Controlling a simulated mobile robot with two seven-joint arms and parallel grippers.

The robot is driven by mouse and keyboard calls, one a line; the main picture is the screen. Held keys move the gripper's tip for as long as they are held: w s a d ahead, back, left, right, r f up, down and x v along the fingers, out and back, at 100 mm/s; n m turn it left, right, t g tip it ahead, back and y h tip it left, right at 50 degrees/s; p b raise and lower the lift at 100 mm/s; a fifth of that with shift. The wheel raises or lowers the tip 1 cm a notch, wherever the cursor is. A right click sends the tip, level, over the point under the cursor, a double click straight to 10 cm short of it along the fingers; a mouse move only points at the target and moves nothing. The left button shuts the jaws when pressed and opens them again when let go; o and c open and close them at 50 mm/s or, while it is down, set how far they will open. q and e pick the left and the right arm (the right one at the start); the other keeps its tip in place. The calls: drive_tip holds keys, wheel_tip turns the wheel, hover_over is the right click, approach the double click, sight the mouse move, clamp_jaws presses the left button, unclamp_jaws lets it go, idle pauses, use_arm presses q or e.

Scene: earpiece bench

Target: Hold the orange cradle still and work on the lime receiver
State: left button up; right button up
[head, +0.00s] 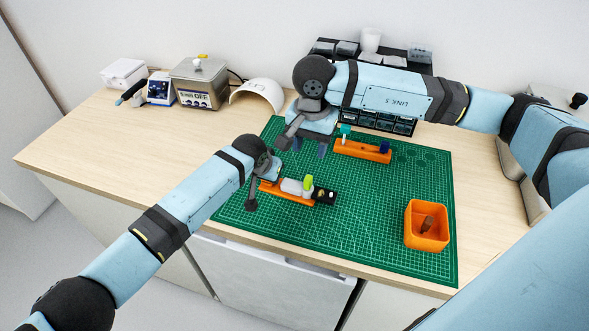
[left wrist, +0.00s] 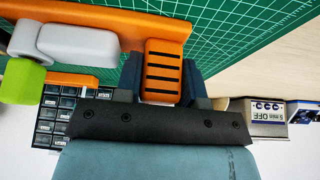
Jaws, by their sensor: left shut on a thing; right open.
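The near orange cradle (head: 290,195) lies on the green mat and carries a pale grey body (head: 291,186). The lime receiver (head: 308,183) stands at the cradle's right part, beside a black block (head: 325,196). In the left wrist view, the lime receiver (left wrist: 22,82) shows at the left edge, next to the grey body (left wrist: 78,38). My left gripper (left wrist: 162,76) is shut on the cradle's slotted orange end tab (left wrist: 162,58). My right gripper (head: 309,147) is open and empty, behind the near cradle and left of the far one.
A second orange cradle (head: 360,151) with teal and blue parts lies farther back on the mat (head: 385,200). An orange bin (head: 427,240) with a brown thing inside stands at the right. Drawers (head: 378,122) and bench devices (head: 198,84) line the back. The mat's middle right is clear.

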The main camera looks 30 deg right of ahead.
use_arm(q)
drive_tip(key=shift+a+f, duration=0.1)
drive_tip(key=shift+f, duration=0.15)
drive_tip(key=o, duration=1.2)
drive_tip(key=shift+w, duration=0.1)
drive_tip(key=shift+r, duration=0.5)
drive_tip(key=v, duration=1.1)
drive_tip(key=shift+a+f, duration=0.1)
drive_tip(key=shift+a, duration=0.05)
